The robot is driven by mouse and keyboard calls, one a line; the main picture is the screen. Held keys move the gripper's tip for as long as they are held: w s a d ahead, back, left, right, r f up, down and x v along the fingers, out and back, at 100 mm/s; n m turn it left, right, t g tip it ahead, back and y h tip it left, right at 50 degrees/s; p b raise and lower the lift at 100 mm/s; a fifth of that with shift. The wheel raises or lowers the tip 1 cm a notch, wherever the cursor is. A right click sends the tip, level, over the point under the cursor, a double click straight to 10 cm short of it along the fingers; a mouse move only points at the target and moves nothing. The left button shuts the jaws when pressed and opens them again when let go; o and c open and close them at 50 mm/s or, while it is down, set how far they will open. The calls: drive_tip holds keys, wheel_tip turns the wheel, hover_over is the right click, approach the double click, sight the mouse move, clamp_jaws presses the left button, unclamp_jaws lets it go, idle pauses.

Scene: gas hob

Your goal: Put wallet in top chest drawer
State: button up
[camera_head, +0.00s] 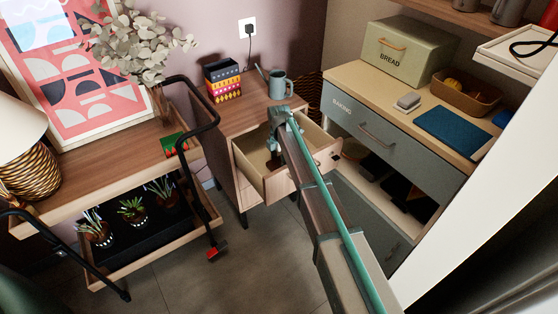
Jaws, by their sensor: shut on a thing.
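The wooden chest (228,120) stands in the middle of the head camera view, against the wall. Its top drawer (293,182) is pulled out, and its pale inside shows. My arm reaches over from the lower right. My gripper (274,148) points down at the open drawer and is partly hidden by my own arm. A small dark brown thing, which looks like the wallet (273,163), shows at the fingertips, within the drawer's outline. The gripper is shut on it. I cannot tell whether the wallet touches the drawer floor.
A wooden trolley (120,163) with a black rail is at left. At right, a counter (366,83) holds a bread bin (405,48), a basket (465,94) and a blue cloth (452,132).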

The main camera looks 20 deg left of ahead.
sight(279, 161)
drive_tip(key=shift+f, duration=0.15)
drive_tip(key=o, duration=1.3)
drive_tip(key=shift+o, duration=0.2)
wheel_tip(279, 161, up, 12)
drive_tip(key=shift+r+p, duration=0.2)
drive_tip(key=shift+p, duration=0.1)
